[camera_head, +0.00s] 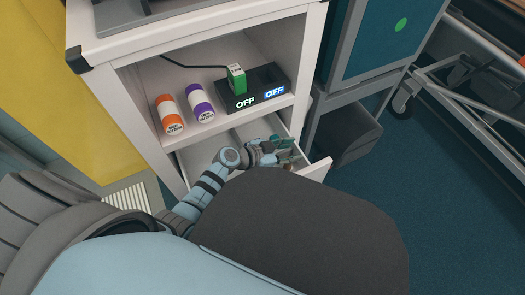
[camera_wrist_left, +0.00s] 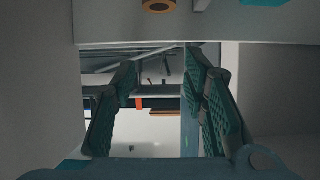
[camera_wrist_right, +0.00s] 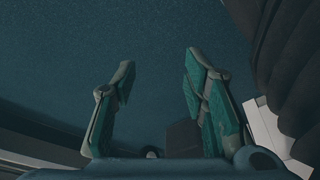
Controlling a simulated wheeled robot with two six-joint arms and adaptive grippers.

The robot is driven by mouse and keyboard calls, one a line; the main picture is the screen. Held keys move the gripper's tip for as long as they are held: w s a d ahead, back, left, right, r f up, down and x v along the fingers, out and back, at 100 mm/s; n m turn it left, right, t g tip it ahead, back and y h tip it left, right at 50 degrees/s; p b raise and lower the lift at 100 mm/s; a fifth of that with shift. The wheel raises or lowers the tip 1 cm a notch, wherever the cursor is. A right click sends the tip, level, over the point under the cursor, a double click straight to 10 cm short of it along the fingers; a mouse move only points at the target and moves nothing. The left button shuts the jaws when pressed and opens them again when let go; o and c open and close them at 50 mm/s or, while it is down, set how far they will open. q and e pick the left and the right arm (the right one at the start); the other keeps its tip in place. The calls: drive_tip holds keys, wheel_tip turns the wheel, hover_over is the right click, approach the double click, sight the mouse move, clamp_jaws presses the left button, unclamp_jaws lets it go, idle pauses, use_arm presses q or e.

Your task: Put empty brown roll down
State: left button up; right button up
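My left gripper (camera_head: 288,156) reaches into the pulled-out drawer (camera_head: 318,170) of the white cabinet. In the left wrist view its teal fingers (camera_wrist_left: 160,85) stand wide apart with nothing between them. A brown ring-shaped end with a dark centre, seemingly the brown roll (camera_wrist_left: 158,5), shows at the top edge of that view, apart from the fingers and partly cut off. In the head view a small brownish spot shows beside the left fingertips, too small to identify. My right gripper (camera_wrist_right: 158,85) is open and empty above the dark blue floor; it is hidden in the head view.
A grey bin (camera_head: 350,140) and a wheeled metal frame (camera_head: 465,100) are to the right.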

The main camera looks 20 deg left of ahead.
use_arm(q)
drive_tip(key=p+v, duration=0.3)
drive_tip(key=v, duration=0.9)
use_arm(e)
drive_tip(key=shift+m+t, duration=0.3)
drive_tip(key=s+f, duration=0.2)
drive_tip(key=f, duration=0.1)
drive_tip(key=s+d+f, duration=0.1)
drive_tip(key=shift+s+f, duration=0.25)
drive_tip(key=shift+f, duration=0.1)
use_arm(q)
drive_tip(key=shift+f, duration=0.1)
